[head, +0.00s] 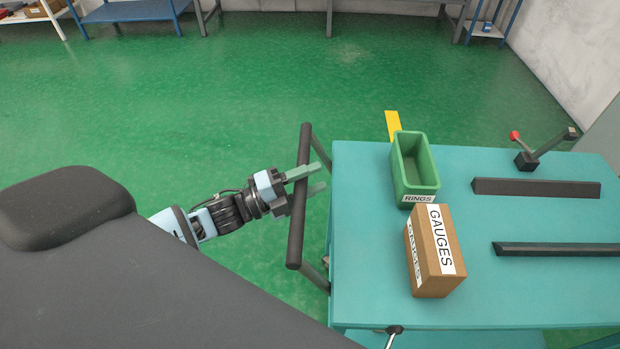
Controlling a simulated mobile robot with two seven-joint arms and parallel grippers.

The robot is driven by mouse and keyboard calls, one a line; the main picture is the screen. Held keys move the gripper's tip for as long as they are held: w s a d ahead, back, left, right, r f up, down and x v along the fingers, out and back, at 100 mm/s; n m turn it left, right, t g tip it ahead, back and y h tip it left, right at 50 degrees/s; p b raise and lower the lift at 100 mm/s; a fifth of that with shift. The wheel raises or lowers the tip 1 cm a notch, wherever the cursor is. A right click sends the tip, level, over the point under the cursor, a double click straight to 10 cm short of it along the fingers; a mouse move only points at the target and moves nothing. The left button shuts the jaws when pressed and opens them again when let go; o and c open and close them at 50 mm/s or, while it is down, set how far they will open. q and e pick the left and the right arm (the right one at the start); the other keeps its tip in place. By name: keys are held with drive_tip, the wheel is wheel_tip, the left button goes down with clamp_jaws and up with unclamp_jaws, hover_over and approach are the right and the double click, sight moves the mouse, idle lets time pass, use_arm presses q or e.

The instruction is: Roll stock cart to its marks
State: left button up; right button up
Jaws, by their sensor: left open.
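The stock cart (370,240) has a teal top and stands in the right half of the head view. Its dark push handle (297,228) sticks out from the cart's left side. My left gripper (321,176) is open at the handle, with its greenish fingers reaching across the bar. One finger passes in front of the bar and the other is partly hidden behind it. I cannot tell whether the fingers touch the bar. A yellow floor mark (393,125) shows just beyond the cart's far edge. My right gripper is not in view.
On the cart are a green RINGS bin (430,187), a GAUGES box (440,262), two dark bars (535,188) and a red-knobbed lever (527,158). The green floor (220,100) is clear beyond. Benches (130,12) and a pale wall (575,45) stand farther off.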

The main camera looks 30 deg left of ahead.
use_arm(q)
drive_tip(key=shift+c, duration=0.5)
clamp_jaws()
